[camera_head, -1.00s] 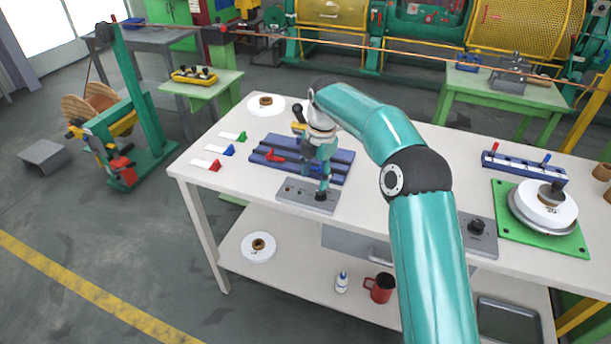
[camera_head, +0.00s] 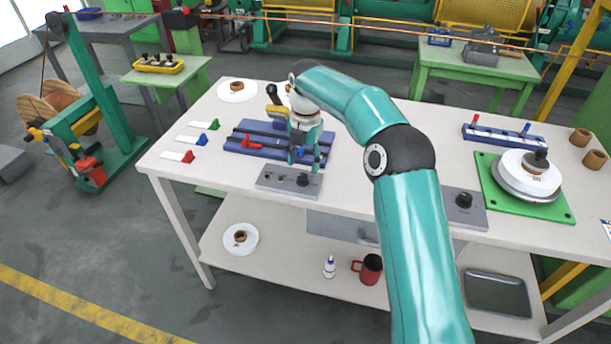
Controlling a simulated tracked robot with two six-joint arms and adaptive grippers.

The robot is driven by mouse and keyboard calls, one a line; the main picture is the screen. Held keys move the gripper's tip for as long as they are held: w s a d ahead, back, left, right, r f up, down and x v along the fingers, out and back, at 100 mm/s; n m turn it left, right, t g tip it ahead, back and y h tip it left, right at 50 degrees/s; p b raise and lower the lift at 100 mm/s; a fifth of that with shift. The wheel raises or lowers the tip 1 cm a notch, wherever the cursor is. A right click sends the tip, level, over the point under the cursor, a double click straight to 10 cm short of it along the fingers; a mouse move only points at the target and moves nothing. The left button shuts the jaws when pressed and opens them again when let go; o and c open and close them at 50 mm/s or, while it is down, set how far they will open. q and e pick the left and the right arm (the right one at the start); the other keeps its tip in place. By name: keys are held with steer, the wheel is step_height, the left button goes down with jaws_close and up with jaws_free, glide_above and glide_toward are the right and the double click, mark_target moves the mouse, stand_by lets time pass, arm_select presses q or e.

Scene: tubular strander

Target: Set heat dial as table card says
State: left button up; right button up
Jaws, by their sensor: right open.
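A grey control box (camera_head: 272,180) with a black dial knob (camera_head: 303,180) and small buttons sits at the front edge of the white workbench. My right gripper (camera_head: 303,164) points down just behind this knob, open, with nothing seen between its fingers. I cannot tell the exact gap to the knob. A second grey box (camera_head: 478,217) with a black knob (camera_head: 463,200) sits further right, beyond my right arm. White cards with green (camera_head: 214,124), blue (camera_head: 202,139) and red (camera_head: 188,156) pieces lie at the bench's left. A printed white sheet (camera_head: 607,231) shows at the right edge. Its text is unreadable. My left gripper is out of view.
A blue slotted fixture (camera_head: 240,142) with a red lever lies behind and left of the gripper. A green plate (camera_head: 488,180) carries a white disc at right. The lower shelf holds a red mug (camera_head: 371,269) and a small bottle (camera_head: 330,267).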

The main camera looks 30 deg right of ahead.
mark_target(304, 175)
steer(key=shift+w+f, duration=0.1)
steer(key=shift+f, duration=2.3)
jaws_close()
steer(key=shift+d, duration=0.2)
steer(key=shift+a+r, duration=0.1)
steer(key=shift+a, duration=0.05)
